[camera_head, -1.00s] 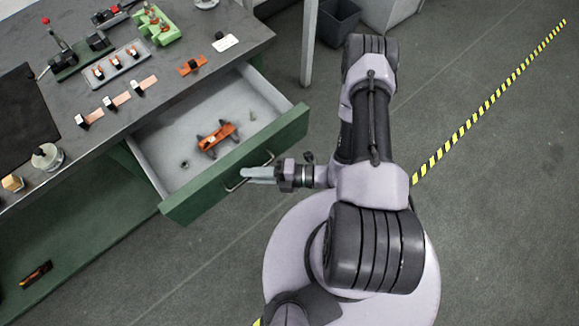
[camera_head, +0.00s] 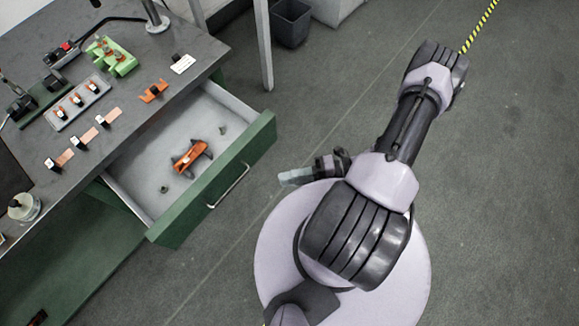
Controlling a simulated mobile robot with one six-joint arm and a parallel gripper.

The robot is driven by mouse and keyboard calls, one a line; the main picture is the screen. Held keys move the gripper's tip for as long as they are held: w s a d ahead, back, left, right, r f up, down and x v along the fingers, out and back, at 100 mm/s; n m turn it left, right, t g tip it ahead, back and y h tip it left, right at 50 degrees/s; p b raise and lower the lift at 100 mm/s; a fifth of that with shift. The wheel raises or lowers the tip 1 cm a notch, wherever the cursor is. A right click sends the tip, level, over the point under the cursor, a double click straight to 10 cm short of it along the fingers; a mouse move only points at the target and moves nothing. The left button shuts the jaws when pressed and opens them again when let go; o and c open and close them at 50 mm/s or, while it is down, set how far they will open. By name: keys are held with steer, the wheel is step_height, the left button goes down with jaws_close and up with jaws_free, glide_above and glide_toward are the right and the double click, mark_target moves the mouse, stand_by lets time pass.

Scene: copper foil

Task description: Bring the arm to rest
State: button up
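My gripper (camera_head: 290,178) is at the middle of the view, at the inner end of my folded arm, above my round base. Its pale fingers point left toward the open drawer and are apart from the drawer handle (camera_head: 228,187). The fingers look small and edge-on, so I cannot tell whether they are open or shut. No object shows in them. The green-fronted drawer (camera_head: 262,138) stands pulled out of the workbench. An orange part with dark ends (camera_head: 190,155) and small grey pieces lie inside it.
The workbench (camera_head: 150,95) at the upper left holds a green fixture (camera_head: 112,55), a tray of small parts (camera_head: 58,119), copper strips, an orange piece (camera_head: 154,91) and a bottle (camera_head: 24,207). A dark bin (camera_head: 291,25) stands at the back. The floor on the right is clear.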

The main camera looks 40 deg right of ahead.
steer(key=w+a+r+n+g+h, duration=0.1)
steer(key=w+r+n+g+h, duration=0.25)
steer(key=r+n, duration=0.7)
steer(key=w+r+n+g+h, duration=0.25)
steer(key=r+n+g, duration=0.25)
steer(key=r+n, duration=0.55)
steer(key=s+a+r+n+t+h, duration=0.2)
steer(key=a+r+n+t+h, duration=0.1)
steer(key=r+n, duration=0.5)
steer(key=s+a+r+n+t+h+b, duration=0.1)
steer(key=s+a+r+n+t+h, duration=0.2)
steer(key=a+r+n, duration=0.2)
step_height(320, 180, up, 3)
steer(key=n, duration=0.5)
steer(key=shift+s+a+t, duration=0.15)
steer(key=shift+s+t, duration=0.2)
